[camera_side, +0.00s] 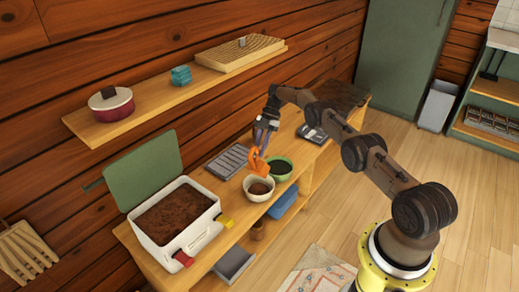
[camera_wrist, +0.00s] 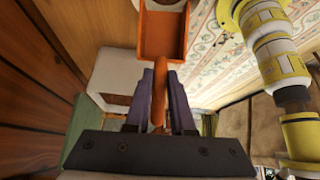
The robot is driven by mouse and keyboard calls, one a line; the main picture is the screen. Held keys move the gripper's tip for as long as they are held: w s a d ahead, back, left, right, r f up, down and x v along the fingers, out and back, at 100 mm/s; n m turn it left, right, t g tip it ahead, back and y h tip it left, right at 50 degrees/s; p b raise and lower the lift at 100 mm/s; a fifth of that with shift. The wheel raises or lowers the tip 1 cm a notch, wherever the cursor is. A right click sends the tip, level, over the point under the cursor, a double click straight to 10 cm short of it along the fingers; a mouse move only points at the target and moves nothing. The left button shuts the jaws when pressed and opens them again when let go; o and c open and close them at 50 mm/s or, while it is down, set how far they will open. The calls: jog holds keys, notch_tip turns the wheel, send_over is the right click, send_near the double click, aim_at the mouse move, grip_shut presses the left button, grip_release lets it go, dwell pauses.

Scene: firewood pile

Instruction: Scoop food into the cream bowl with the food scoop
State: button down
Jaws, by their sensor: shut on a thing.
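The orange food scoop (camera_side: 257,161) is held by its handle in my gripper (camera_side: 263,138), above the cream bowl. In the wrist view the scoop (camera_wrist: 162,36) extends beyond my purple fingers (camera_wrist: 159,85), with its handle between them. Its visible inside looks bare orange. The cream bowl (camera_side: 248,191) stands on the wooden bench and has brown food (camera_side: 259,187) in it. The white food bin (camera_side: 190,233) at the left is filled with brown food (camera_side: 175,211), its green lid (camera_side: 143,170) standing open.
A green bowl (camera_side: 289,174) with dark contents stands right behind the cream bowl. A grey slotted tray (camera_side: 228,161) lies to the left. A wall shelf (camera_side: 140,116) above carries a red pot (camera_side: 111,106), a teal block (camera_side: 181,75) and a wooden board (camera_side: 240,54).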

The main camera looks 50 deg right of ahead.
aim_at(255, 151)
jog(key=shift+w, duration=0.15)
jog(key=shift+s+a+f+m+t+h, duration=0.1)
jog(key=shift+f+m+t+h, duration=0.05)
jog(key=shift+f+h, duration=0.4)
jog(key=shift+s+a+f+m+t+h, duration=0.15)
jog(key=shift+f+h, duration=0.2)
jog(key=shift+f, duration=0.35)
jog(key=shift+n+h, duration=0.4)
jog(key=shift+h, duration=0.2)
jog(key=a+r, duration=0.3)
jog(key=r, duration=0.1)
jog(key=shift+s+a+r, duration=0.1)
jog(key=shift+s+a, duration=0.05)
jog(key=shift+s, duration=0.1)
jog(key=shift+s+a+r+h, duration=0.1)
jog(key=shift+a+r+h, duration=0.45)
jog(key=shift+r, duration=0.25)
jog(key=shift+s+a+r+h, duration=0.1)
jog(key=shift+a+r+h, duration=0.45)
jog(key=shift+r, duration=0.25)
